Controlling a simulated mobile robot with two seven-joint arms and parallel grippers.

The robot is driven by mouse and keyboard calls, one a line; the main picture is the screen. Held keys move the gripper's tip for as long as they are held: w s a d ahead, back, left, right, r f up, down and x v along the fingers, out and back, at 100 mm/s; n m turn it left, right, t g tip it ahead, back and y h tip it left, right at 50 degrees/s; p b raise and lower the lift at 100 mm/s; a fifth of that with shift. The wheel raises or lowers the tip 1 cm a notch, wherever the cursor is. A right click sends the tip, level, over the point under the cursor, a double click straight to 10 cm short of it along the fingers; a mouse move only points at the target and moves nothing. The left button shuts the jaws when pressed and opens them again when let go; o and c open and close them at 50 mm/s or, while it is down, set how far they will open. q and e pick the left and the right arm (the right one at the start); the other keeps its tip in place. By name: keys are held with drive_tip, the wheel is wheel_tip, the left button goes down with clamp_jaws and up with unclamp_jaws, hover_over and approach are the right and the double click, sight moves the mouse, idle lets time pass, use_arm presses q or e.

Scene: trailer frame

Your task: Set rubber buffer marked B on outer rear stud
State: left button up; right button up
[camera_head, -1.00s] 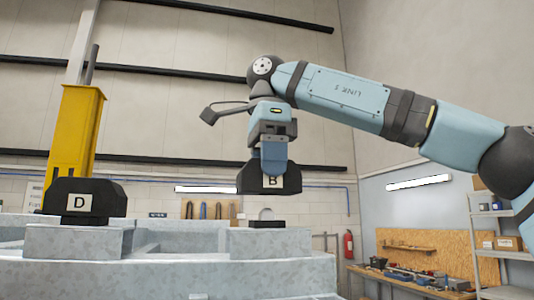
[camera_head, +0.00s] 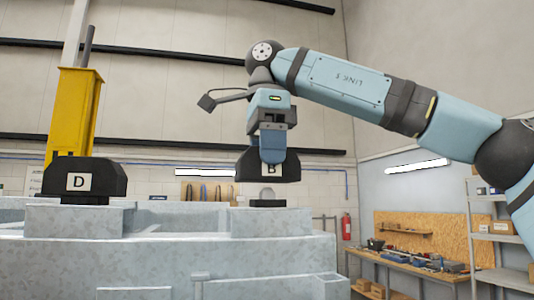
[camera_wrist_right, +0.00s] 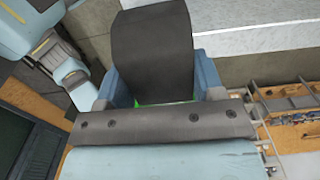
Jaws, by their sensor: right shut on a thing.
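The rubber buffer marked B (camera_head: 281,168) is a dark block with a white label. My right gripper (camera_head: 272,158) is shut on it from above, and a finger partly covers the label. In the head view the buffer hangs level over a short grey stud (camera_head: 267,193) on a dark pad (camera_head: 268,204), with a small gap between. In the right wrist view the buffer's dark top (camera_wrist_right: 152,50) shows between the fingers (camera_wrist_right: 155,88); the stud is hidden there. My left gripper is not in view.
A second buffer marked D (camera_head: 108,178) sits on the grey metal frame (camera_head: 180,255) at the left. A yellow post (camera_head: 73,118) stands behind it. A workbench (camera_head: 415,268) with tools and a shelf (camera_head: 495,228) stand at the right, away from the frame.

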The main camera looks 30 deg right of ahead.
drive_tip(key=shift+f, duration=0.15)
drive_tip(key=shift+f, duration=0.25)
drive_tip(key=shift+f+b, duration=0.8)
drive_tip(key=shift+f, duration=0.2)
drive_tip(key=o, duration=1.2)
drive_tip(key=shift+c, duration=0.2)
